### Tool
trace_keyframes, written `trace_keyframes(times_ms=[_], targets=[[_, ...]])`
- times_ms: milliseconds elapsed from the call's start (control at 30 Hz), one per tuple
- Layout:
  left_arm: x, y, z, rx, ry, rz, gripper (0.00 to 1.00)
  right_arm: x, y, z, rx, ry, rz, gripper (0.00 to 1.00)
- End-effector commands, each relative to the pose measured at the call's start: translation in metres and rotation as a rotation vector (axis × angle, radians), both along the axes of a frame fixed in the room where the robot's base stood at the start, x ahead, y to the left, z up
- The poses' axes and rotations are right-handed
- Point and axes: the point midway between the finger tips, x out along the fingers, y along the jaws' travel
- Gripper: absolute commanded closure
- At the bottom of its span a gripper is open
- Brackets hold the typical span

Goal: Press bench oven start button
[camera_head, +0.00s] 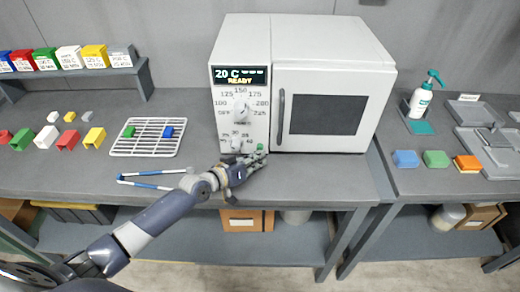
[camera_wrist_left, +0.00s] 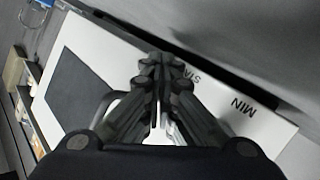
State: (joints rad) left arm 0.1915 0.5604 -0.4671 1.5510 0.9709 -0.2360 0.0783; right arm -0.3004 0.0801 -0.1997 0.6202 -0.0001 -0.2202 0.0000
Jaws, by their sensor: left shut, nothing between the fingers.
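The white bench oven (camera_head: 300,60) stands at the back middle of the bench, with its door shut. Its display (camera_head: 240,75) reads 20 C and READY. A large dial (camera_head: 240,107) and a smaller dial (camera_head: 237,142) sit below it. A small green button (camera_head: 260,147) shows at the lower right of the panel. My left gripper (camera_head: 258,158) is shut and empty, close in front of the panel's bottom by the green button. I cannot tell whether it touches. In the left wrist view the closed fingers (camera_wrist_left: 158,75) point at the oven front (camera_wrist_left: 105,50), hiding the button. My right gripper is out of view.
A wire rack (camera_head: 146,148) with a green and a blue piece lies left of the oven. A blue-and-white tool (camera_head: 150,184) lies near the front edge. Several coloured parts stand further left.

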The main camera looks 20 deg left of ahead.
Motion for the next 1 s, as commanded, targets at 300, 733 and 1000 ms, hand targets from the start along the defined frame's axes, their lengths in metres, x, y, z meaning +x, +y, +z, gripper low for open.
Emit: trace_keyframes(times_ms=[300, 733, 1000], targets=[[0.0028, 0.0008, -0.0007, 0.001, 0.000, 0.000, 1.00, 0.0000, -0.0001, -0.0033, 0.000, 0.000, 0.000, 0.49], [0.0078, 0.0023, -0.0007, 0.001, 0.000, 0.000, 1.00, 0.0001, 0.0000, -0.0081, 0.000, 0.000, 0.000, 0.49], [0.0095, 0.0027, 0.0005, 0.000, -0.001, 0.000, 1.00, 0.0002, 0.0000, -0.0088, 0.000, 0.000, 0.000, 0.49]])
